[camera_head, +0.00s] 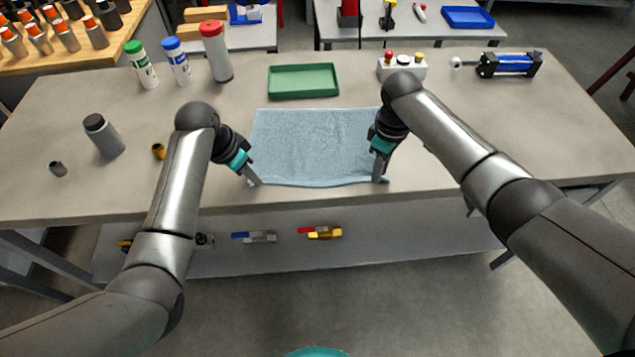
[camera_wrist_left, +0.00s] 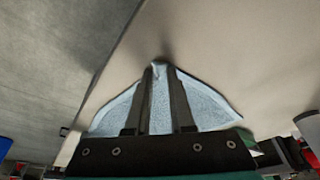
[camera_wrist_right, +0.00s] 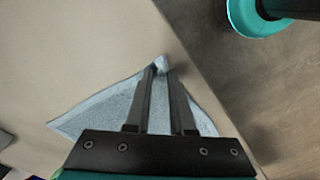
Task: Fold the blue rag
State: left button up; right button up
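The blue rag (camera_head: 312,143) lies spread out as a rough rectangle near the front edge of the table. Its near edge sags slightly between my two grippers. My left gripper (camera_head: 256,182) is at the near left corner, and the left wrist view shows its narrow fingers closed on the tip of the rag (camera_wrist_left: 205,105). My right gripper (camera_head: 379,179) is at the near right corner, and the right wrist view shows its fingers closed on that corner of the rag (camera_wrist_right: 105,110). My right forearm and gripper hide part of the rag's right edge.
A green tray (camera_head: 303,81) stands just behind the rag. A button box (camera_head: 402,68) is at the back right, with a blue cylinder part (camera_head: 510,64) beyond it. Bottles (camera_head: 216,52) and a grey container (camera_head: 104,137) stand to the left. The table's right side is clear.

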pick_arm(q)
jog(key=shift+s+f, duration=0.15)
grip_shut()
pick_arm(e)
jog(key=shift+s+f, duration=0.15)
grip_shut()
